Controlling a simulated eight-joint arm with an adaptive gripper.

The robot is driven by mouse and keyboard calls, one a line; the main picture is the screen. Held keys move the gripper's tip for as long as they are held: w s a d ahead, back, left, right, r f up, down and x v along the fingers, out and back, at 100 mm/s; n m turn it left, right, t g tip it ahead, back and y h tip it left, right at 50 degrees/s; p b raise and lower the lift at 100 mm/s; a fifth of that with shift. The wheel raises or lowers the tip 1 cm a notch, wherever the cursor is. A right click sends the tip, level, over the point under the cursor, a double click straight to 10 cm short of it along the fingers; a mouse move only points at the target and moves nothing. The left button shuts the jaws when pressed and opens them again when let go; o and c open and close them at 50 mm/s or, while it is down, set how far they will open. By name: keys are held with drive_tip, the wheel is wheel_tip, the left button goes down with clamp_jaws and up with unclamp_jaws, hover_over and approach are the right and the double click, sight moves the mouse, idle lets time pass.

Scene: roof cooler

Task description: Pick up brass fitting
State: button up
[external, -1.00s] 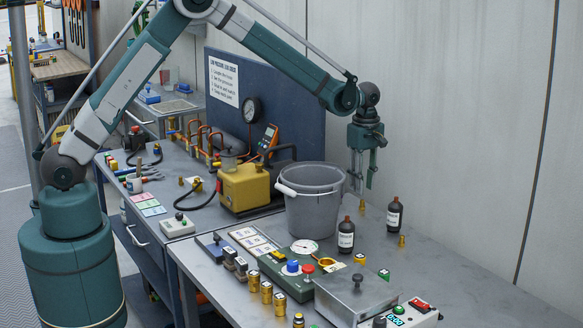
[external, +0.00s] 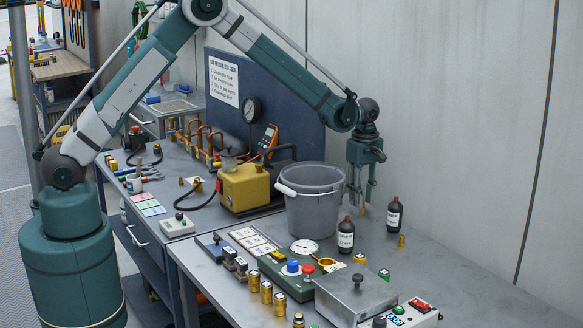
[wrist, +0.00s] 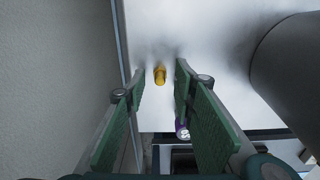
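A small brass fitting (external: 362,206) stands on the grey bench behind the bottles, right of the bucket. In the wrist view the brass fitting (wrist: 160,75) shows in the gap between my two fingers, a little beyond their tips. My gripper (external: 362,198) is open and points down, with its fingertips just above the fitting in the external view. The wrist view shows the green finger pads of my gripper (wrist: 158,82) wide apart with nothing held between them. Another brass fitting (external: 402,241) stands farther right, near a dark bottle.
A grey bucket (external: 315,215) stands close left of my gripper. Two dark bottles, one in front (external: 346,236) and one at right (external: 393,213), stand nearby. A pale wall runs close behind. A purple-ringed object (wrist: 182,129) shows beside the right finger. Bare bench lies at far right.

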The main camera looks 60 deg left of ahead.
drive_tip(key=shift+c, duration=0.3)
clamp_jaws()
drive_tip(key=shift+r, duration=0.1)
wheel_tip(320, 180, up, 10)
idle(0.7)
idle(0.4)
